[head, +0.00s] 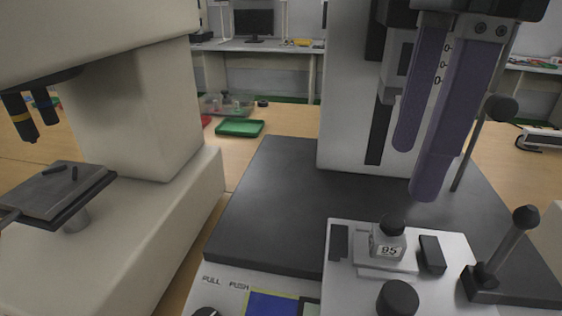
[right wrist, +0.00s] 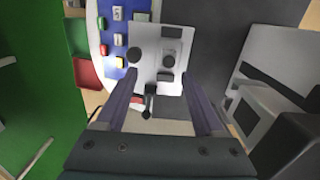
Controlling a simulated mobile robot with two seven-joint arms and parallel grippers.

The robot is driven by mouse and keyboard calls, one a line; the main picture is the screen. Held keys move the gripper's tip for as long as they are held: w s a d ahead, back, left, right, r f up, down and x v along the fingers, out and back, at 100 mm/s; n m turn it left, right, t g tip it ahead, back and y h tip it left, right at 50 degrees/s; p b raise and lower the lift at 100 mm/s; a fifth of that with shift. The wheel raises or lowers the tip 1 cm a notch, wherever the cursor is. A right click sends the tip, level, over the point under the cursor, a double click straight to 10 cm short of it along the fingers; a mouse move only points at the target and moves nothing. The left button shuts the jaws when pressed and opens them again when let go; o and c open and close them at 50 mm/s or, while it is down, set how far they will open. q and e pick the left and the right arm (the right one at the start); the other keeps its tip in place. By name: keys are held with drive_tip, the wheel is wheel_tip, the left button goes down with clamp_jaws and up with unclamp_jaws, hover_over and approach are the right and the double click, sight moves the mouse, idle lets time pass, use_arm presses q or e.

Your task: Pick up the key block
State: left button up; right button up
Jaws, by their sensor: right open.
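My right gripper (head: 414,174) hangs above the right-hand machine in the head view, its two purple fingers apart and empty. In the right wrist view the open fingers (right wrist: 158,75) point toward the machine's white panel (right wrist: 142,38). The panel (head: 345,292) carries a dial marked "95" (head: 388,250) with a black knob on top, and a small black block (head: 432,254) stands just right of it. I cannot tell for certain which piece is the key block. My left gripper is not in view.
A black-tipped lever (head: 507,245) rises at the panel's right, and a ball-ended rod (head: 478,140) stands behind. The machine's white column (head: 345,90) is close behind the fingers. A large beige machine with a small stage (head: 60,190) fills the left. A green tray (head: 240,128) lies behind.

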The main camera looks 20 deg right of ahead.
hover_over(394, 221)
drive_tip(key=shift+h, duration=0.3)
drive_tip(key=f, duration=0.4)
drive_tip(key=shift+s+f, duration=0.15)
drive_tip(key=shift+s, duration=0.25)
drive_tip(key=f, duration=0.4)
drive_tip(key=f+p, duration=0.1)
drive_tip(key=shift+w+f, duration=0.4)
drive_tip(key=shift+c, duration=0.3)
clamp_jaws()
